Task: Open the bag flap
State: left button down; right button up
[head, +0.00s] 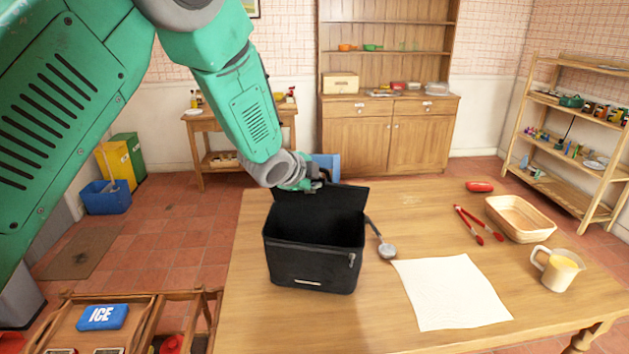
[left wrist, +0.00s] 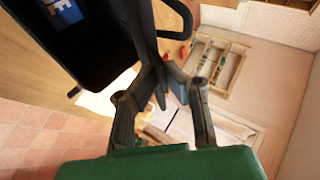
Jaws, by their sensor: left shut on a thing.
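A black bag (head: 312,265) stands on the wooden table with its mouth open. Its flap (head: 322,205) is raised upright at the back edge. My left gripper (head: 312,186) comes from above and behind and is shut on the flap near its top edge. In the left wrist view, the fingers (left wrist: 163,92) close at the edge of the dark flap (left wrist: 138,35). The inside of the bag is dark in the head view. My right gripper is out of view.
On the table (head: 410,205) are a ladle (head: 386,248), a white cloth (head: 450,291), red tongs (head: 478,224), a basket (head: 520,218), a jug (head: 557,268) and a red object (head: 479,187). A blue ice pack (head: 102,317) lies on a wooden stand at lower left.

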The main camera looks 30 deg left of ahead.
pick_arm(q)
jog(key=shift+a, duration=0.85)
jog(key=c, duration=1.9)
grip_release()
jog(key=shift+d, duration=0.25)
jog(key=shift+o, duration=0.9)
jog(key=shift+s+d, duration=0.15)
jog(key=shift+d, duration=0.3)
jog(key=v, duration=1.2)
jog(key=shift+a, duration=0.3)
